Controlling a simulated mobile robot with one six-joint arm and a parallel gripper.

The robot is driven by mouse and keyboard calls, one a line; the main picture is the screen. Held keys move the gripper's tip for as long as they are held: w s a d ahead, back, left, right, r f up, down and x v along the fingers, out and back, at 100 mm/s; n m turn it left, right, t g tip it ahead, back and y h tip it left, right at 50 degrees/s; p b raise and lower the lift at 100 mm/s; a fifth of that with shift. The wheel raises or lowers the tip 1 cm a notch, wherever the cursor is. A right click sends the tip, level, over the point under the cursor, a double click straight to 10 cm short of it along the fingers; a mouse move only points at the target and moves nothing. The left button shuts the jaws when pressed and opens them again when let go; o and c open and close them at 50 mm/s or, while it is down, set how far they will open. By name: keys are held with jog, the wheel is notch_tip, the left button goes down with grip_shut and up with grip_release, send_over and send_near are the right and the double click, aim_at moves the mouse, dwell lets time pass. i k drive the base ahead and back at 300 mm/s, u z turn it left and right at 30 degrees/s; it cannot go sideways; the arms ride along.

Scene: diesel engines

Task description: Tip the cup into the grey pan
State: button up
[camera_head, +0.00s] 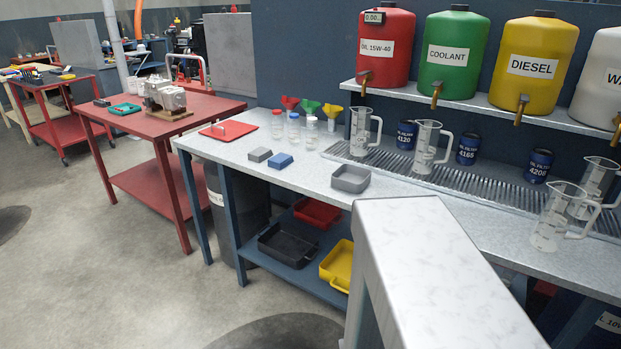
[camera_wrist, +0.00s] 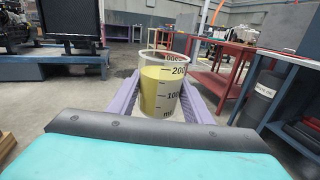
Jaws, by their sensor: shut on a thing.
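A clear measuring cup (camera_wrist: 162,92) with black volume marks stands about upright in the wrist view, between the two purple fingers of my gripper (camera_wrist: 160,100). It holds yellow liquid up to near the 200 mark. My gripper is shut on the cup. In the head view, a small open grey pan (camera_head: 350,179) sits on the light workbench, left of the ribbed metal strip. It looks empty. My gripper and the held cup do not show in the head view, and the pan is not visible in the wrist view.
More clear jugs (camera_head: 426,148) and dark oil filters (camera_head: 467,149) stand around the metal strip. Labelled drums (camera_head: 448,55) sit on a shelf above. A blue block (camera_head: 279,161) and capped jars (camera_head: 293,127) lie left of the pan. Black (camera_head: 282,243) and yellow (camera_head: 337,267) trays are below.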

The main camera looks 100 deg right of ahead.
aim_at(351, 179)
jog(key=k, duration=1.65)
jog(key=z, duration=0.3)
jog(key=i, duration=0.6)
jog(key=u, duration=0.1)
